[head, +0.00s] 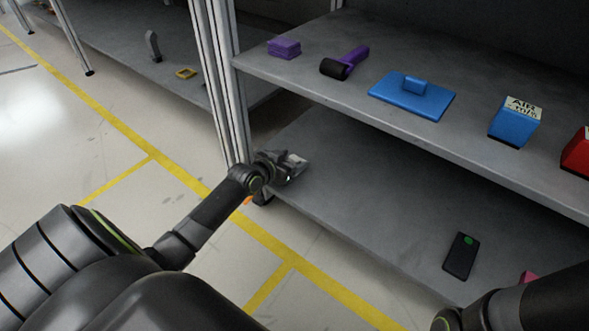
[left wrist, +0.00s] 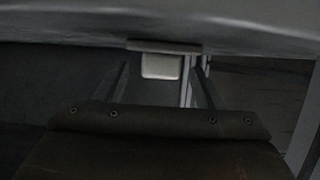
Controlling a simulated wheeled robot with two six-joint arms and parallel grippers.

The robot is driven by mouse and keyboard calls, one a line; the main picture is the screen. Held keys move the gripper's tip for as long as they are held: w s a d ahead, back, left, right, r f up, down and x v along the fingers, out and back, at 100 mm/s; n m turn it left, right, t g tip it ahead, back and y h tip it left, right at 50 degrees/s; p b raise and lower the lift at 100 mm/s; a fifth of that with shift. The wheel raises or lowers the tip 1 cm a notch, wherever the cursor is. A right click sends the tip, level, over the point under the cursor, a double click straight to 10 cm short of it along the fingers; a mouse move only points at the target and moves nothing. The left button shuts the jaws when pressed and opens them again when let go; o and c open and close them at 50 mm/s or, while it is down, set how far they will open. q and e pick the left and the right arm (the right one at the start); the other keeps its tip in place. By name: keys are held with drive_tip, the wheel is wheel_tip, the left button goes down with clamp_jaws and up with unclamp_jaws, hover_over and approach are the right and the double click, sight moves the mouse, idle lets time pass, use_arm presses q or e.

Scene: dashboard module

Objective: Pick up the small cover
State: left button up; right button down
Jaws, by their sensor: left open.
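My left gripper (head: 293,165) is low beside the shelf post, at the left end of the lower shelf. Its two fingers (left wrist: 160,85) are apart in the left wrist view. A small pale grey piece (left wrist: 162,66) with a darker flat bar along its top shows between and beyond the fingertips. It may be the small cover; I cannot tell for sure, nor whether the fingers touch it. A pale patch at the gripper shows in the head view, partly hidden by the gripper. My right arm enters at the lower right; its gripper is out of view.
The upper shelf (head: 300,68) holds a purple block (head: 284,47), a purple-handled roller (head: 345,62), a blue plate with a knob (head: 411,97), a blue box (head: 515,125) and a red box (head: 577,152). A black device (head: 460,256) lies on the lower shelf (head: 370,190). The post (head: 214,80) stands close by.

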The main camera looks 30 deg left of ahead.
use_arm(q)
drive_tip(key=shift+b+x, duration=0.3)
drive_tip(key=shift+x, duration=0.5)
drive_tip(key=c, duration=1.1)
drive_tip(key=shift+o, duration=0.2)
drive_tip(key=shift+r, duration=0.2)
